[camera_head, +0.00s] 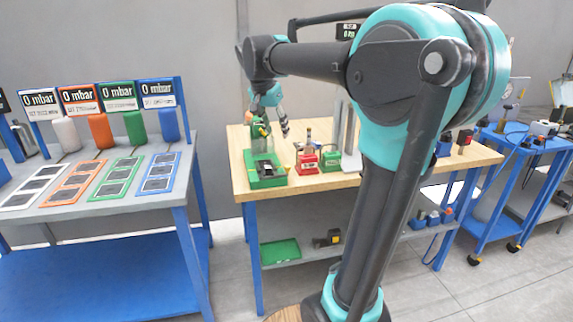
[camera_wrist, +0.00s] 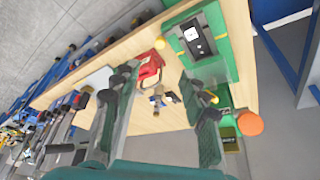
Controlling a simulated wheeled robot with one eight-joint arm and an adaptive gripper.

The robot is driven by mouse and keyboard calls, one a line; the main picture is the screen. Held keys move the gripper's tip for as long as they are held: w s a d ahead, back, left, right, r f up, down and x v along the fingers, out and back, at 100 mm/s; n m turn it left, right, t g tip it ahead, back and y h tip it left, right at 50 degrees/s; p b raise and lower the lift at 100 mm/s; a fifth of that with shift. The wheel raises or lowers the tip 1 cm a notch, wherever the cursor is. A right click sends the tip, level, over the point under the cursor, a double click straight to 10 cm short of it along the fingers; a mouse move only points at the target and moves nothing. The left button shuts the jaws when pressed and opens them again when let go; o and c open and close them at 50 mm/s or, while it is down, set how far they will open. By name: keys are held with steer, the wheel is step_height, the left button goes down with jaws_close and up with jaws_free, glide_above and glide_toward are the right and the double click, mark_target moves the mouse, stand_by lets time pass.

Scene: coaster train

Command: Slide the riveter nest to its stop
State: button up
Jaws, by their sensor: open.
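The green riveter (camera_head: 268,181) stands at the left end of the wooden bench; its green base (camera_wrist: 230,50) fills the top right of the wrist view. A dark nest block (camera_head: 266,168) with a pale label sits on that base, and it also shows in the wrist view (camera_wrist: 199,40). I cannot tell how far it is from its stop. My gripper (camera_head: 285,128) is above the bench, beside the riveter's upright part. In the wrist view my gripper (camera_wrist: 158,80) has its two fingers apart, with nothing held between them.
A red device (camera_head: 306,161) and a smaller green one (camera_head: 330,159) stand right of the riveter on the wooden bench (camera_wrist: 140,38). An orange round knob (camera_wrist: 250,123) is close to my right finger. A grey table (camera_head: 150,205) with coloured frames stands left, across a gap.

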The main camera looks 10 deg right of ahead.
glide_toward(287, 166)
steer(key=x, duration=0.8)
steer(key=shift+d+f, duration=0.1)
steer(key=shift+f, duration=0.05)
jaws_close()
stand_by(0.4)
